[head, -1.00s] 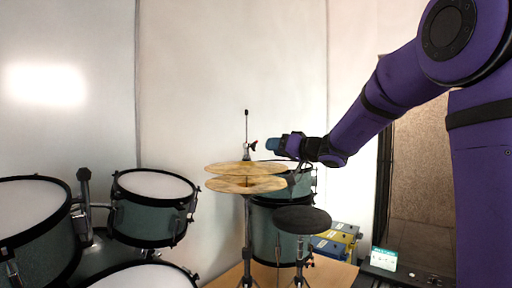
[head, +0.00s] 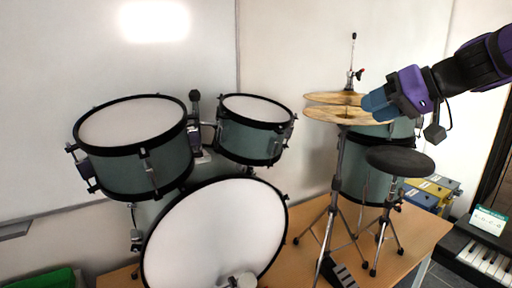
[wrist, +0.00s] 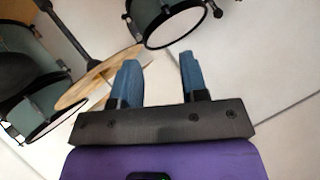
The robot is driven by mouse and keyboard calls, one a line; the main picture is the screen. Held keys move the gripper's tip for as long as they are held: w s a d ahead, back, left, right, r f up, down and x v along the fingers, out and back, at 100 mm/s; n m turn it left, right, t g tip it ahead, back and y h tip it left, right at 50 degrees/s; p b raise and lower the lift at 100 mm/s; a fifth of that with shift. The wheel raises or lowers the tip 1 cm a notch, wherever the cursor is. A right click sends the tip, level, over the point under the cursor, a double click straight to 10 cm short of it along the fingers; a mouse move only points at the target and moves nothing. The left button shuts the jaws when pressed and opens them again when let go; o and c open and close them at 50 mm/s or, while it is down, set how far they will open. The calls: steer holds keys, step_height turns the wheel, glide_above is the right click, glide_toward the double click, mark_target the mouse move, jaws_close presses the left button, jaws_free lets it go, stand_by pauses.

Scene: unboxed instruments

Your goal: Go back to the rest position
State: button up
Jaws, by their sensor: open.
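My gripper (head: 374,107) is at the upper right of the head view, with blue fingers pointing left, close to the hi-hat cymbals. In the wrist view its two blue fingers (wrist: 158,82) stand apart with nothing between them. The gold cymbals (head: 330,112) are on a stand left of the fingers in the head view; in the wrist view a cymbal (wrist: 88,84) lies beyond the left finger. I cannot tell whether a finger touches it.
A green drum kit fills the middle, with a large bass drum (head: 214,236) and two toms (head: 140,165). Blue and yellow boxes (head: 432,188) and a keyboard (head: 487,258) are beyond. White wall is behind.

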steer(key=s+d+f+m+g+h, duration=0.1)
steer(key=s+d+f+h, duration=0.1)
steer(key=s, duration=0.5)
steer(key=s+d+f+m+h, duration=0.1)
steer(key=s+d+f+h, duration=0.1)
steer(key=s+f+h, duration=0.2)
steer(key=s+d+f+g+h, duration=0.1)
steer(key=s+d+f+h, duration=0.1)
steer(key=s, duration=0.8)
steer(key=shift+f+m+g+h, duration=0.3)
steer(key=shift+f+m+h, duration=0.1)
steer(key=shift+f, duration=0.25)
